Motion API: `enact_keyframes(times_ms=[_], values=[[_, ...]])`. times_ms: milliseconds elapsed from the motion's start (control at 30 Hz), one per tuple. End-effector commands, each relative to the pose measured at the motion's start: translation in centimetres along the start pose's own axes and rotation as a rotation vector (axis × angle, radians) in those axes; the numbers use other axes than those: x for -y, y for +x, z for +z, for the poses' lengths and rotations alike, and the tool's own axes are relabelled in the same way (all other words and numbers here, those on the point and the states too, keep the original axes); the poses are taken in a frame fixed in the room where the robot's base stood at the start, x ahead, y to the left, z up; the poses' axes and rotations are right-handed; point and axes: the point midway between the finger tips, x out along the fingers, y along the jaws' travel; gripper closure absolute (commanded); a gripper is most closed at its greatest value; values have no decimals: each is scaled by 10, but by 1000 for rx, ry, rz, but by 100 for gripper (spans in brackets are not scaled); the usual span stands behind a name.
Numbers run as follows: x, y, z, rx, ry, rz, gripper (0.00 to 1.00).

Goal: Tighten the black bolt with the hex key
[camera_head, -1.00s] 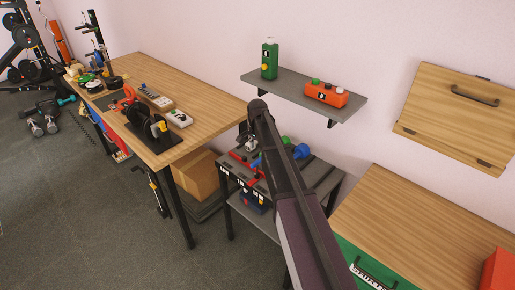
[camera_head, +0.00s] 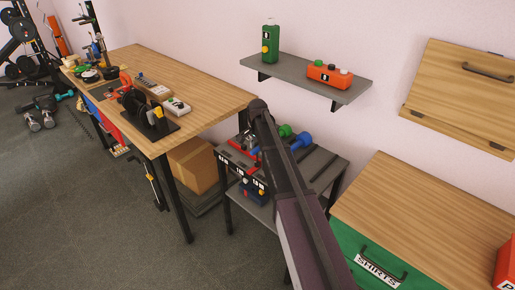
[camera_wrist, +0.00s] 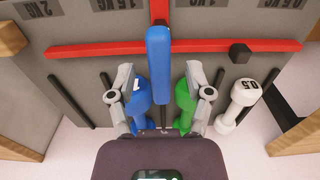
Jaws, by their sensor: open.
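In the wrist view, the black bolt (camera_wrist: 240,54) stands out from a red bar (camera_wrist: 207,46) on the grey rack, right of centre. The tool's lower end is hard to make out. In the head view my arm hides my gripper.
Blue (camera_wrist: 140,97), green (camera_wrist: 186,92) and white (camera_wrist: 240,100) dumbbells lie close around the fingers. The grey rack (camera_head: 322,160) stands between a wooden workbench (camera_head: 190,85) and a green-fronted cabinet (camera_head: 420,205). A wall shelf (camera_head: 300,76) hangs above.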

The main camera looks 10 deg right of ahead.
Motion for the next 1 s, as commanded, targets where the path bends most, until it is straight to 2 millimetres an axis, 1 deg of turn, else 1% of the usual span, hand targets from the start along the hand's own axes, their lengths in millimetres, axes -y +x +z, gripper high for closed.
enact_keyframes(times_ms=[33, 200, 633, 667, 700, 767, 800, 867, 900, 1000], values=[[0, 6, 0, 0, 0, 0, 34], [0, 12, 0, 0, 0, 0, 34], [0, 13, 0, 0, 0, 0, 34], [0, 13, 0, 0, 0, 0, 37], [0, 13, 0, 0, 0, 0, 49], [0, 13, 0, 0, 0, 0, 67], [0, 13, 0, 0, 0, 0, 79], [0, 13, 0, 0, 0, 0, 97], [0, 13, 0, 0, 0, 0, 100], [0, 13, 0, 0, 0, 0, 100]])
